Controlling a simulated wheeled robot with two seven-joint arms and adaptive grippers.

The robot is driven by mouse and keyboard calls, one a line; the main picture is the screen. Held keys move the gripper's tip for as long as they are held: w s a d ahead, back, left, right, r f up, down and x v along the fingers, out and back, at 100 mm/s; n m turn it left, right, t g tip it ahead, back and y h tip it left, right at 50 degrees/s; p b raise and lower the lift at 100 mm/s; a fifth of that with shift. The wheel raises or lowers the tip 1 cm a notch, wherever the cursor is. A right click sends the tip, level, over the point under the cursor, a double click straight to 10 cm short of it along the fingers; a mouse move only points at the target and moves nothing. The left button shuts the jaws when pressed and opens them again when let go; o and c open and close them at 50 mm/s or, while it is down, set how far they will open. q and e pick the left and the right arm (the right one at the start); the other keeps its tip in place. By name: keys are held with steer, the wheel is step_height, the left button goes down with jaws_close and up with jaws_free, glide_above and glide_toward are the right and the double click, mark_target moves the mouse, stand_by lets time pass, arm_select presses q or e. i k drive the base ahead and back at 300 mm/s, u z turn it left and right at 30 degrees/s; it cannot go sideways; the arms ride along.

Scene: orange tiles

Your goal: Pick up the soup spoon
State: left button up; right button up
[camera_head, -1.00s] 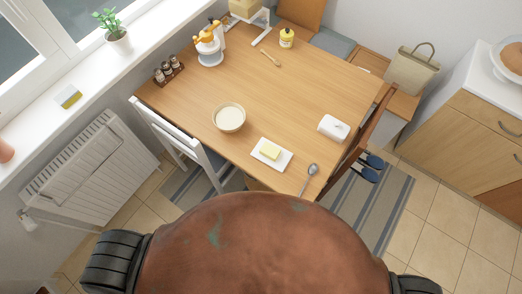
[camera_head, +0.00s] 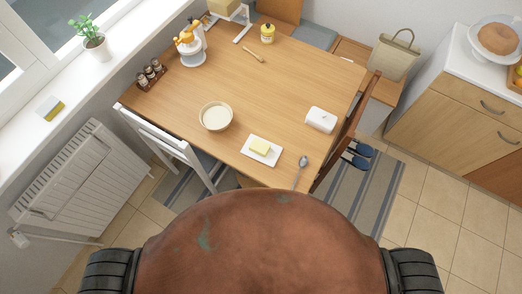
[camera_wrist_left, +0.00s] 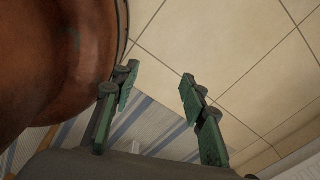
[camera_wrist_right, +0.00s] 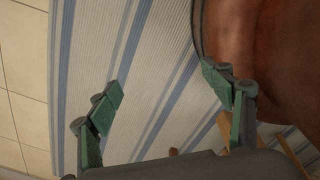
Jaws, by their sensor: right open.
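The soup spoon (camera_head: 302,168), grey metal, lies on the wooden table (camera_head: 270,85) near its front right corner, beside the butter dish. My left gripper (camera_wrist_left: 158,88) is open and empty above the floor in the left wrist view. My right gripper (camera_wrist_right: 165,85) is open and empty above a striped rug (camera_wrist_right: 150,60) in the right wrist view. Neither gripper shows in the head view, and the spoon shows in neither wrist view.
On the table, a white plate with butter (camera_head: 260,150), a cream-filled bowl (camera_head: 215,116), a white box-like item (camera_head: 321,119) and a small wooden utensil (camera_head: 253,55) lie around. A white chair (camera_head: 165,145) and a brown chair (camera_head: 345,130) flank it.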

mark_target(303, 161)
steer(key=u, duration=0.15)
steer(key=k, duration=0.4)
steer(key=z, duration=0.7)
steer(key=i, duration=0.15)
steer(key=u, duration=0.05)
steer(key=k, duration=1.3)
steer(key=u, duration=0.7)
steer(key=i, duration=1.3)
steer(key=z, duration=0.15)
